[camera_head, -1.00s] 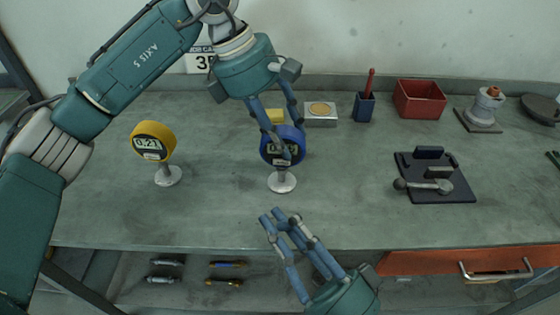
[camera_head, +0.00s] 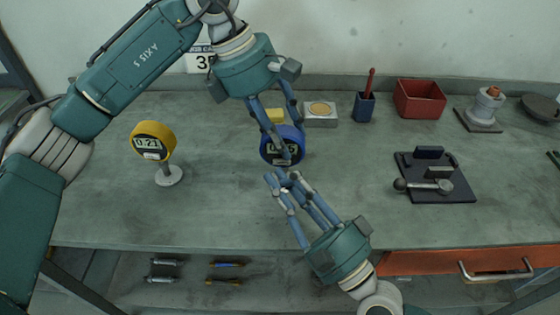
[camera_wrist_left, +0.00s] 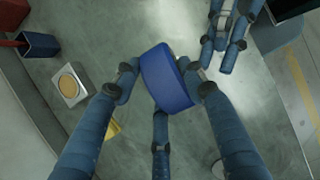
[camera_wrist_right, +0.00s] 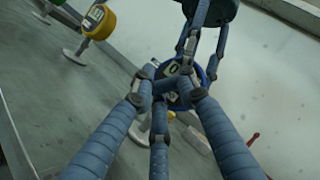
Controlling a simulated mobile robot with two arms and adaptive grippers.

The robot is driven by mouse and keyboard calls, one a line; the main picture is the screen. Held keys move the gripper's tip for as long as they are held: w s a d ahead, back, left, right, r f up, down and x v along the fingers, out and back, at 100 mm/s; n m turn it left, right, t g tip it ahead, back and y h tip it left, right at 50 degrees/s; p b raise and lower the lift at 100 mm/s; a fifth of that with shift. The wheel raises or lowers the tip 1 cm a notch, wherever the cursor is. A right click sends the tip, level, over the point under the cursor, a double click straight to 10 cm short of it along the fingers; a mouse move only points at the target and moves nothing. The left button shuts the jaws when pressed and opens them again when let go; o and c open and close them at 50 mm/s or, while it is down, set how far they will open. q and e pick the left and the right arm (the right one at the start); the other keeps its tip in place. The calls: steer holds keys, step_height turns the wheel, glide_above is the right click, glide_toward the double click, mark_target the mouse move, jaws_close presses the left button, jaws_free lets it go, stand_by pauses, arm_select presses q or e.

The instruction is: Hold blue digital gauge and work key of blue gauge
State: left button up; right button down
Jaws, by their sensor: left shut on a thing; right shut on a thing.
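The blue digital gauge (camera_head: 270,150) is near the middle of the bench, its display partly covered by a finger. My left gripper (camera_head: 286,136) reaches down from above and is shut on it. In the left wrist view the blue gauge body (camera_wrist_left: 167,80) sits between the fingers. My right gripper (camera_head: 281,182) is just below and in front of the gauge, its fingertips drawn together. In the right wrist view these fingertips (camera_wrist_right: 160,90) overlap the gauge face (camera_wrist_right: 172,70). What they grip, the key and most of the gauge's stand are hidden or unclear.
A yellow gauge (camera_head: 153,142) stands to the left on its own stand. Behind are a yellow block (camera_head: 275,115), a box with a round disc (camera_head: 320,114), a blue cup (camera_head: 365,105) and a red bin (camera_head: 420,99). A dark plate with a lever (camera_head: 436,185) lies right.

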arm_select(q)
steer(key=shift+a+f, duration=0.15)
arm_select(e)
steer(key=c, duration=2.4)
jaws_free()
jaws_close()
steer(key=shift+w, duration=0.4)
